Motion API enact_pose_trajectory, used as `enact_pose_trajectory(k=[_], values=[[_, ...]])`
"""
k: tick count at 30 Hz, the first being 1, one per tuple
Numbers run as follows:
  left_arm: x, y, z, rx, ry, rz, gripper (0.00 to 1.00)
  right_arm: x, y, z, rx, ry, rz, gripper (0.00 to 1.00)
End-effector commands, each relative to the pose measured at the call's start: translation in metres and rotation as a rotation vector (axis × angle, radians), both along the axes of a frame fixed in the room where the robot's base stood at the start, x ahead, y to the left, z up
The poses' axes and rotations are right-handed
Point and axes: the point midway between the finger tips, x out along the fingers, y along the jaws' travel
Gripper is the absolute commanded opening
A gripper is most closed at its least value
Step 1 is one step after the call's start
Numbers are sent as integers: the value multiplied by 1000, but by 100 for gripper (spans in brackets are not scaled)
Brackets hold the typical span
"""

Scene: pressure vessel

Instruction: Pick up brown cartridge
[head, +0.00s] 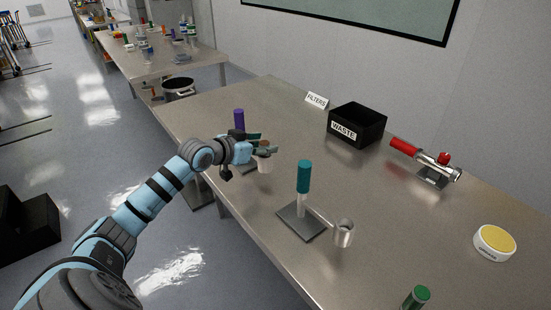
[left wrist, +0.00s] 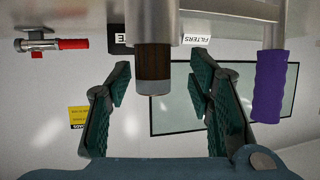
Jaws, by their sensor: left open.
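The brown cartridge (left wrist: 153,62) has a dark brown body with a grey end. In the left wrist view, which looks upside down, it hangs from a metal cylinder (left wrist: 152,22) at the top centre. My left gripper (left wrist: 160,82) is open, with green fingers on either side of the cartridge and a visible gap to each. In the head view, my left gripper (head: 266,143) is over the table beside the purple-handled stand, and the cartridge (head: 264,143) is mostly hidden between its fingers above a metal cup (head: 265,163). My right gripper is not in view.
The purple handle (head: 239,119) stands close to my left gripper. A teal-handled stand (head: 304,177) with a metal cup (head: 344,233) is nearer. A black waste box (head: 358,125), filters sign (head: 316,100), red-handled valve (head: 405,147) and yellow-topped container (head: 495,243) are farther right.

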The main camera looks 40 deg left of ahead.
Motion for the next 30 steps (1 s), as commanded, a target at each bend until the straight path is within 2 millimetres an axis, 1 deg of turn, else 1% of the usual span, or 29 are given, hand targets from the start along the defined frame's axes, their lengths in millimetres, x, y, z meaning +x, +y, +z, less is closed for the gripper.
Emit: enact_pose_trajectory(k=[3,5,6,12,20,23,26,29,30], values=[[5,-6,3,-2,-1,-11,48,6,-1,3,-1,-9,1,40],[7,-10,3,-2,-2,-17,38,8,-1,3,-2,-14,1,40],[8,-11,3,-1,-1,-19,32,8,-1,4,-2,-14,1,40],[10,-12,3,-2,-1,-22,0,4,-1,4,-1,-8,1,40],[8,-11,4,-1,-1,-19,0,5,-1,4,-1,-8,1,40],[8,-11,9,-1,-2,-19,0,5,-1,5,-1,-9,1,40],[8,-10,23,-1,-4,-19,0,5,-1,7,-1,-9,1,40],[8,-10,45,0,-5,-18,0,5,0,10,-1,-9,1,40],[8,-10,55,0,-6,-20,0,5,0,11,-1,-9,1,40]])
